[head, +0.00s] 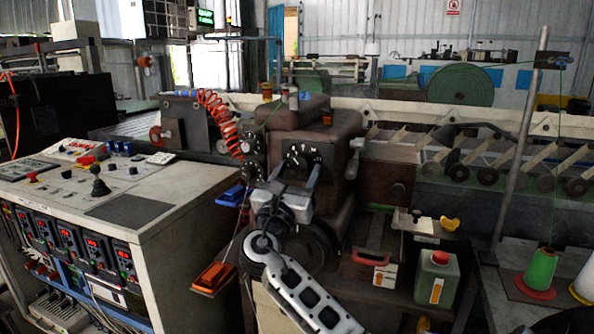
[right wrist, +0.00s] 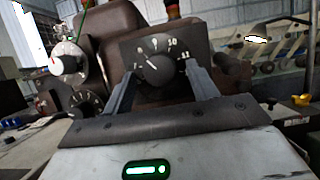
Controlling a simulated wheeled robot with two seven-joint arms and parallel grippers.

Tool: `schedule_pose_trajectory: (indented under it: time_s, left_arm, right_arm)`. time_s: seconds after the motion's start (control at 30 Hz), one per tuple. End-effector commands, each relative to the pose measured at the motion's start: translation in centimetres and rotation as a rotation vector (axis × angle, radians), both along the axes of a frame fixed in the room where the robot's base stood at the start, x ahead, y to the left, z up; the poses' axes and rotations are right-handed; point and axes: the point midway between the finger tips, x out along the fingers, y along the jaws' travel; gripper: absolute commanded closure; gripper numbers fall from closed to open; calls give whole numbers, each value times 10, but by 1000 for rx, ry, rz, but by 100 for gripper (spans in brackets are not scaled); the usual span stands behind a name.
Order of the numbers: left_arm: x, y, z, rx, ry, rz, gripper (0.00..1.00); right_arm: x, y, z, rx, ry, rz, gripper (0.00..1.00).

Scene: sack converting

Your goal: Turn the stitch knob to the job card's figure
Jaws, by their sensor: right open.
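The stitch knob appears to be the black round knob (right wrist: 156,70) on a dark square dial plate with white figures, on the front of the brown sewing head (head: 330,130). My right gripper (head: 299,168) is open in front of this dial. In the right wrist view its fingers (right wrist: 164,82) stand either side of the knob, with a gap visible; contact cannot be told. I cannot make out a job card for certain. My left gripper is not in view.
Other dials, one with a white knob (right wrist: 68,60), sit left of the plate. A coiled red hose (head: 218,118) hangs left of the head. A control cabinet (head: 160,215) stands at left. A green can (head: 437,277) and a green thread cone (head: 541,270) stand at right.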

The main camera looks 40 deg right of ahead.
Motion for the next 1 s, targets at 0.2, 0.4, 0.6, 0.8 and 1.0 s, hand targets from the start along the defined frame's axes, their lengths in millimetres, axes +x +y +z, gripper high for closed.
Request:
schedule_pose_trajectory:
  time_s: [0.2,0.4,0.6,0.8,1.0]
  left_arm:
    - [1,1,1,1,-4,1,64]
    - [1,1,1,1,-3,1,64]
    - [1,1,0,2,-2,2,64]
    - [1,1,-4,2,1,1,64]
    - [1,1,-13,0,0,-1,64]
  right_arm:
    - [1,-2,1,0,0,0,42]
    - [1,-2,1,0,0,0,72]
    - [1,-1,1,0,-1,0,86]
    - [1,-1,-1,16,-29,0,86]
    - [2,0,-2,63,-120,0,86]
